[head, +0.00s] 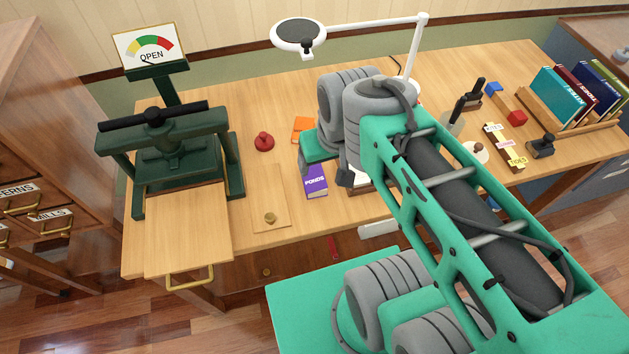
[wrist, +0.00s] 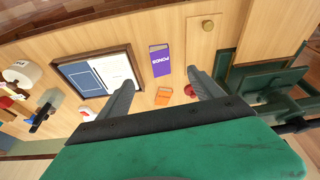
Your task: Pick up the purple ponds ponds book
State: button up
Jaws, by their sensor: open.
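The purple PONDS book (head: 315,180) lies flat on the wooden desk near its front edge. Nothing is held. In the head view my arm hides the fingers.
An orange block (head: 303,128) and a red object (head: 264,141) lie behind the book. A wooden board with a knob (head: 270,216) is left of it, then a green press (head: 160,160). A framed panel (wrist: 98,73) lies close beside the book. A white lamp (head: 298,36) stands behind.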

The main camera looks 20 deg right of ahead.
aim_at(316, 185)
jog(key=z, duration=1.05)
jog(key=k, duration=1.2)
jog(key=u, duration=1.5)
jog(key=i, duration=0.5)
